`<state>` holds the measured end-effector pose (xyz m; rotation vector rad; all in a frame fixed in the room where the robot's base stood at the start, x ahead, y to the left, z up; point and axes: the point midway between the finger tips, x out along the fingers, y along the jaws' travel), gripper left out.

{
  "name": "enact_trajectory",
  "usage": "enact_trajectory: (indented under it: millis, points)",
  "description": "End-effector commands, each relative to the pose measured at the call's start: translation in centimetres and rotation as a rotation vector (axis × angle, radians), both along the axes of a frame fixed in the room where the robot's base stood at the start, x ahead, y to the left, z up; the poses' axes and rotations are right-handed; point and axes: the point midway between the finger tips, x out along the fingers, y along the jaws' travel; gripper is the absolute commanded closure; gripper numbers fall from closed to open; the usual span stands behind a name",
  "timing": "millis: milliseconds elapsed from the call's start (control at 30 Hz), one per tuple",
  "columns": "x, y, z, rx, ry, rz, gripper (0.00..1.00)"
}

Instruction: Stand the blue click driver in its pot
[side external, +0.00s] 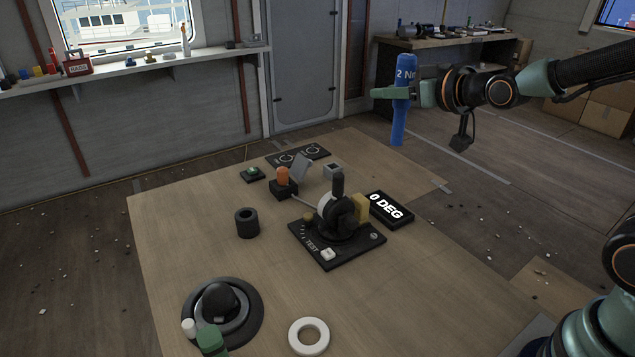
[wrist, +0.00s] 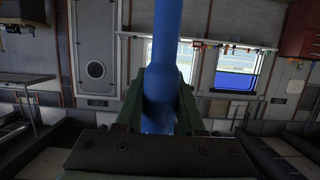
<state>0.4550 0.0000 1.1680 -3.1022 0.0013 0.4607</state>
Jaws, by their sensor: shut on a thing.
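The blue click driver (side external: 398,125), marked "2 Nm", hangs upright in the air at the upper right of the side external view. My gripper (side external: 401,92) is shut around its upper part, with green jaws. In the wrist view the driver (wrist: 165,40) stands between the jaws (wrist: 160,115); its far end runs out of the picture. A black, open-topped cylindrical pot (side external: 247,224) stands on the left half of the wooden table, well below and left of the driver. The pot looks empty, though its bottom is hidden.
A black test stand with a lever (side external: 338,225) sits mid-table beside a "0 DEG" display (side external: 390,209). An orange-topped part (side external: 283,178) stands behind. A white ring (side external: 309,336) and a black domed device (side external: 221,305) are in front. Bare table surrounds the pot.

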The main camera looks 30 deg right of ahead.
Motion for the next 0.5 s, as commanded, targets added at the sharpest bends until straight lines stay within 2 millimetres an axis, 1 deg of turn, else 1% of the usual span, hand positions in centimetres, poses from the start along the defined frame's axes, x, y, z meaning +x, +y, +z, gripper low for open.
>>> enact_trajectory:
  millis: [167, 267, 367, 467, 500]
  points:
    - [0.1, 0.1, 0.1, 0.000, -0.002, 0.001, 1.00]
    - [0.8, 0.6, 0.2, -0.001, -0.001, 0.012, 1.00]
    - [2.4, 1.6, 0.5, 0.000, 0.000, 0.034, 1.00]
    - [4.7, 3.4, 0.9, 0.000, 0.000, 0.068, 1.00]
    - [5.7, 4.3, 0.9, -0.001, 0.002, 0.084, 1.00]
